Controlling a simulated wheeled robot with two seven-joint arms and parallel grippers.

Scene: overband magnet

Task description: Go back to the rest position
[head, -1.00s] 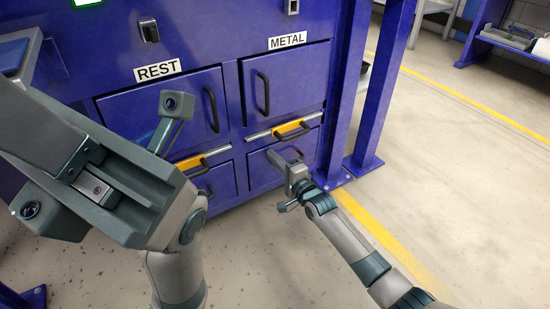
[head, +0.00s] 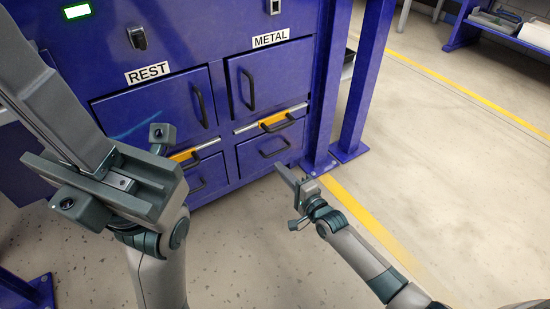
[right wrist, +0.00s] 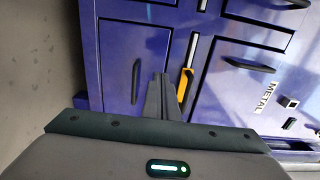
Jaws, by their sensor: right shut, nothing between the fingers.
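My right gripper (head: 284,174) is shut and empty in the head view, in front of the lower right drawer of the blue cabinet and apparently apart from it. Its fingers lie together in the right wrist view (right wrist: 158,82). My left gripper (head: 62,105) is large at the left of the head view, its long finger part pointing up and left. Whether its jaws are open cannot be made out. The blue cabinet (head: 222,100) has a door marked REST (head: 147,73) and a door marked METAL (head: 270,39), both closed.
Yellow handles (head: 279,121) sit on rails below the doors. A blue post (head: 365,75) stands right of the cabinet. A yellow floor line (head: 350,205) passes beside my right arm. The floor at right (head: 450,190) is clear; a blue bench (head: 475,25) stands far back.

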